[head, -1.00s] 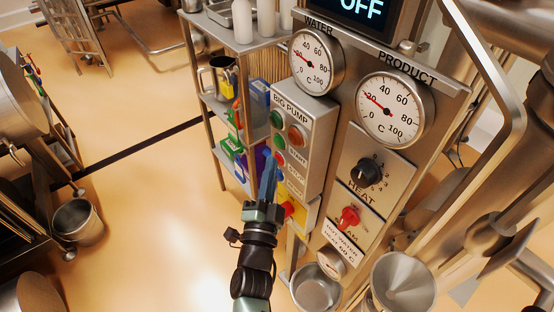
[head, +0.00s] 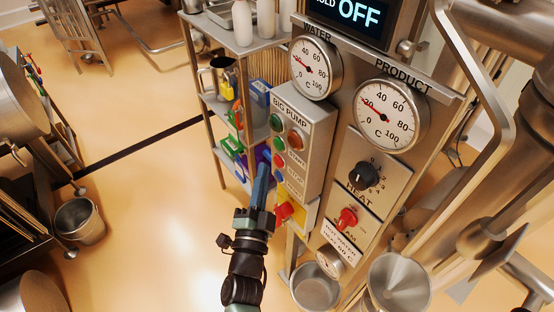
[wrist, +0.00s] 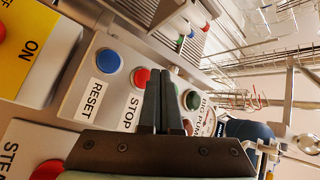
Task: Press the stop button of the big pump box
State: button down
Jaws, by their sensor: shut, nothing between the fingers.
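The big pump box (head: 316,135) is a grey box on the panel's left side in the head view. Its red stop button (head: 278,160) sits between a green button (head: 276,122) and a blue button (head: 278,177). In the wrist view the red stop button (wrist: 140,78) is beside its STOP label, between the blue RESET button (wrist: 107,61) and the green button (wrist: 192,100). My gripper (head: 264,167) is shut and empty, left of the box's button face. In the wrist view its fingertips (wrist: 163,71) overlap the area between red and green. I see no clear contact.
Below the box is a yellow plate with a red switch (head: 284,211), close to my gripper. A shelf rack (head: 203,100) with bottles and tools stands behind and left. A metal funnel (head: 398,285) is at lower right.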

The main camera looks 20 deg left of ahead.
jog(key=s+a+p, duration=0.2)
jog(key=s, duration=0.1)
jog(key=shift+s+a, duration=0.25)
jog(key=shift+a, duration=0.1)
dwell(0.7)
